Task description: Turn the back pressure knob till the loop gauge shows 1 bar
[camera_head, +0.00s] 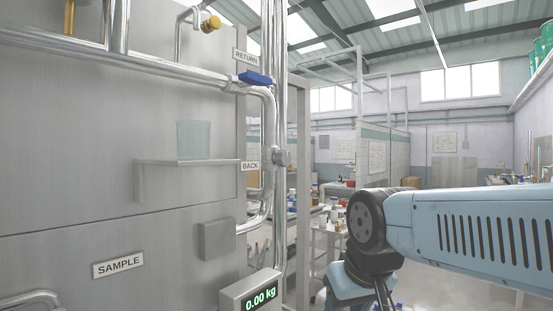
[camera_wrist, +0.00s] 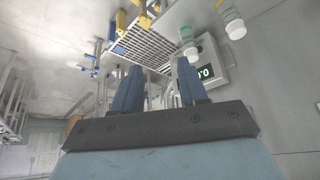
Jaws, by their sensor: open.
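A grey round knob (camera_head: 282,158) sits on the vertical steel pipe, just right of the BACK label (camera_head: 250,166) in the head view. I cannot make out a loop gauge with a readable dial in either view. My gripper (camera_wrist: 159,65) shows in the wrist view with its two blue fingers apart and nothing between them. The knob cannot be picked out for sure in the wrist view. In the head view my arm is at the lower right, well apart from the knob, and the gripper itself does not show.
A blue valve handle (camera_head: 255,78) is on the pipe under the RETURN label (camera_head: 246,57). A small shelf (camera_head: 190,162) holds a clear beaker (camera_head: 194,139). A scale display (camera_head: 261,297) reads 0.00 kg. Beyond the wrist fingers are a wire grate (camera_wrist: 143,45) and white-capped bottles (camera_wrist: 236,29).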

